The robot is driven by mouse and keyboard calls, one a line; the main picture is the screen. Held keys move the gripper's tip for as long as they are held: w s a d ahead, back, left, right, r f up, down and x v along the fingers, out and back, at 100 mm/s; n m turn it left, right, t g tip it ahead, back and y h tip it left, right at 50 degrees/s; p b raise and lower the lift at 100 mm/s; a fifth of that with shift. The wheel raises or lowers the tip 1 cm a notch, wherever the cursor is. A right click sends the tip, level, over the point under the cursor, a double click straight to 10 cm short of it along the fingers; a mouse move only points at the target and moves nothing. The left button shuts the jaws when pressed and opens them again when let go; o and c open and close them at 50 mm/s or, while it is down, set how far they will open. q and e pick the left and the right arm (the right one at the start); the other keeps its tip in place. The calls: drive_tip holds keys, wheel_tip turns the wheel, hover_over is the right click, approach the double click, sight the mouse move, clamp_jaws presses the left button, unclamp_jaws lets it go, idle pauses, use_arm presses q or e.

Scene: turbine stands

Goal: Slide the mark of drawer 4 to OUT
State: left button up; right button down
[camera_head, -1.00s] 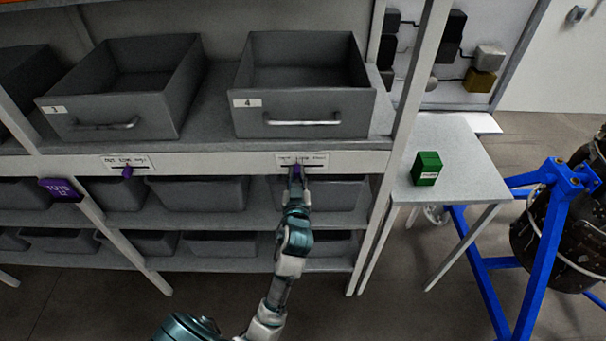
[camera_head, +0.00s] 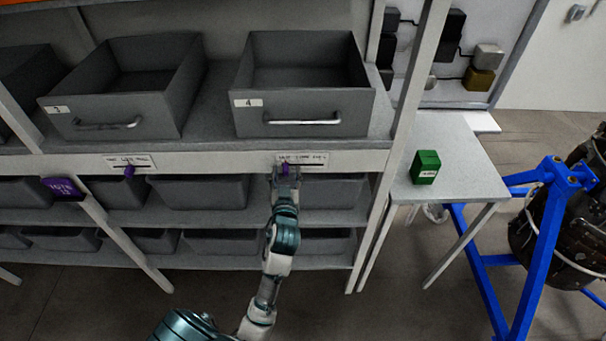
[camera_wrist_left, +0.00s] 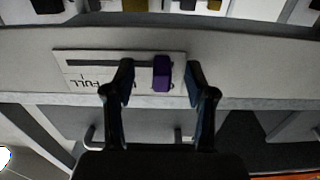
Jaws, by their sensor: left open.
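Drawer 4 (camera_head: 305,117) is a grey open-topped bin with a "4" label, on the upper shelf. Below it, a white label plate (camera_head: 316,158) with a slot is on the shelf edge. Its purple mark (camera_head: 285,169) is toward the plate's left end. In the left wrist view the plate (camera_wrist_left: 90,66) appears upside down, with "FULL" readable at its left and other lettering partly covered. There the mark (camera_wrist_left: 162,80) stands between the fingers, with gaps on both sides. My left gripper (camera_head: 286,175) is open around the mark. My right gripper is not in view.
Drawer 3 (camera_head: 120,90) is to the left, with its own plate and purple mark (camera_head: 129,171) below. Grey bins (camera_head: 200,190) fill the lower shelves. A side table (camera_head: 455,165) with a green box (camera_head: 426,167) and a blue stand (camera_head: 540,250) are to the right.

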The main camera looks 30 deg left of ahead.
use_arm(q)
drive_tip(key=v, duration=0.7)
idle(0.6)
